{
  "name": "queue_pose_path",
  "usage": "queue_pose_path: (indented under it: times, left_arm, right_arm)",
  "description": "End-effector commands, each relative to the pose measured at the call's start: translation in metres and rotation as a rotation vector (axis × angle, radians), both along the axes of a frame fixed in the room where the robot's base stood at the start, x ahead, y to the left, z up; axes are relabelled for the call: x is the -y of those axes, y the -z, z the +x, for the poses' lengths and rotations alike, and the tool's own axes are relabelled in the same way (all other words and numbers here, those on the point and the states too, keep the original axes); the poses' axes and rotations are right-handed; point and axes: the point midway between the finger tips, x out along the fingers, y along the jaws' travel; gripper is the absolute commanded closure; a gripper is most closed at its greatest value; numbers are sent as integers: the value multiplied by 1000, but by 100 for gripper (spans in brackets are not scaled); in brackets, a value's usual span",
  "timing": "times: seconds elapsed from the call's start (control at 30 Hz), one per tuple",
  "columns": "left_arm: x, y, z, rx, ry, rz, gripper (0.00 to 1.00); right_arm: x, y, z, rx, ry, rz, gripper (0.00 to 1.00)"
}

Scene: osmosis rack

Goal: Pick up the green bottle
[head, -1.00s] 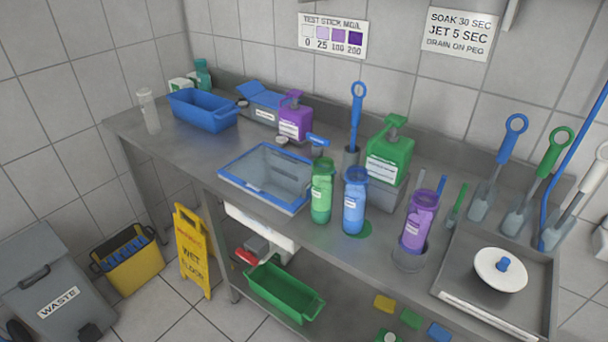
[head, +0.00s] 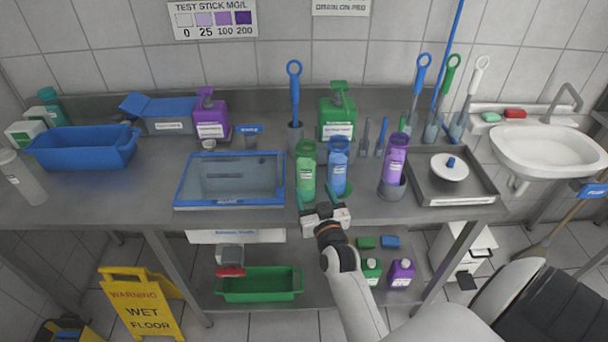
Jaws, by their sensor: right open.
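The green bottle (head: 306,172) stands upright on the steel counter (head: 130,204), just right of the blue-rimmed basin. A blue bottle (head: 338,168) stands close to its right, and a purple bottle (head: 394,160) stands further right in a grey holder. My right gripper (head: 324,208) is open at the counter's front edge, just in front of the green and blue bottles. Its fingers point toward them, and the foot of the green bottle is partly hidden near it. I cannot tell whether it touches either bottle. My left gripper is not in view.
The blue-rimmed basin (head: 230,202) lies left of the green bottle. A green jug (head: 337,116) and a blue-handled brush (head: 294,90) stand behind. A steel tray (head: 484,190) with a white lid is at right. The counter's front left is mostly clear.

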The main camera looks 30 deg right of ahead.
Motion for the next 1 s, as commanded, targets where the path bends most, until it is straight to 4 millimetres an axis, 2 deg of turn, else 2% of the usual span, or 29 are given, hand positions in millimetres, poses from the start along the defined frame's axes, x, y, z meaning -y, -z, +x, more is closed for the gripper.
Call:
queue_pose_path:
  times: [0.03, 0.2, 0.47, 0.7, 0.83, 1.0]
  left_arm:
    - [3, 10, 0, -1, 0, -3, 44]
    - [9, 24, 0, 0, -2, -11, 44]
    - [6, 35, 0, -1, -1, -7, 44]
    - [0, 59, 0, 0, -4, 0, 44]
    - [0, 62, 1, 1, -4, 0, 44]
    - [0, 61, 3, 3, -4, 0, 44]
  right_arm:
    - [4, 3, 10, 5, 1, -1, 35]
    - [13, 4, 38, 2, -1, 0, 35]
    - [19, 3, 57, 0, -2, 1, 35]
    - [30, 5, 91, -1, -2, 1, 35]
    - [33, 3, 99, -3, -2, 1, 35]
    - [34, 2, 100, -4, -2, 0, 35]
